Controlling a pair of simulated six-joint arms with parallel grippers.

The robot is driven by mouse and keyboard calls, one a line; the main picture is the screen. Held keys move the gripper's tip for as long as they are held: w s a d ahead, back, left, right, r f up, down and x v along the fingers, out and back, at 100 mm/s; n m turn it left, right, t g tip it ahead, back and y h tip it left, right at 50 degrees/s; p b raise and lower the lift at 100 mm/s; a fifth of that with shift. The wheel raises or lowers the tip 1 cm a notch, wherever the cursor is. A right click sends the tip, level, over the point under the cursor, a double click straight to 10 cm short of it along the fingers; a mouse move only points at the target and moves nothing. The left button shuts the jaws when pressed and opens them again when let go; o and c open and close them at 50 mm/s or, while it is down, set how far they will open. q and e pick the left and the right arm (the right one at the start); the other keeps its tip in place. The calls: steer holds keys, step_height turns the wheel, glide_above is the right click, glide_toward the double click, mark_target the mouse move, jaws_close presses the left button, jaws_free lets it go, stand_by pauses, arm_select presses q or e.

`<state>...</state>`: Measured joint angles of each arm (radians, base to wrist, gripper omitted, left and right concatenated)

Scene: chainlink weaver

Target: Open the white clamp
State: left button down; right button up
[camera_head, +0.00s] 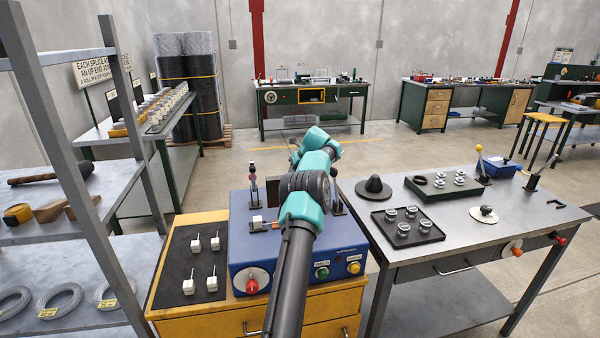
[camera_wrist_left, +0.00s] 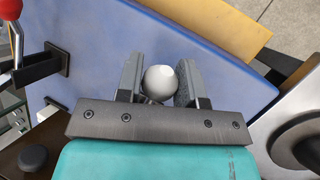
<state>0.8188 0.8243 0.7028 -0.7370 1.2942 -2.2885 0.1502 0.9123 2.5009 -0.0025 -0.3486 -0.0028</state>
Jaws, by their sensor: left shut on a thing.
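In the left wrist view, my left gripper (camera_wrist_left: 159,82) has its two grey fingers around a round white knob (camera_wrist_left: 160,80), which I take to be the white clamp's handle. The fingers are shut on it. The knob hides whatever part of the clamp lies beneath it. It is above the blue top of the welding box (camera_wrist_left: 90,60). In the head view, my arm reaches over the blue box (camera_head: 238,252) and hides the knob and the fingertips. My right gripper is in neither view.
A red-knobbed clamp (camera_wrist_left: 12,10) stands at the wrist view's upper left. A black mat (camera_head: 185,270) with several white-based pieces lies left of the box. The grey table (camera_head: 450,256) to the right carries a dark cone (camera_head: 374,188) and a tray (camera_head: 410,240) of rings.

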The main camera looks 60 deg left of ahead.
arm_select(q)
steer(key=shift+w+f, duration=0.15)
steer(key=shift+f, duration=0.1)
steer(key=c, duration=0.8)
jaws_free()
steer(key=shift+r, duration=0.1)
steer(key=shift+r, duration=0.15)
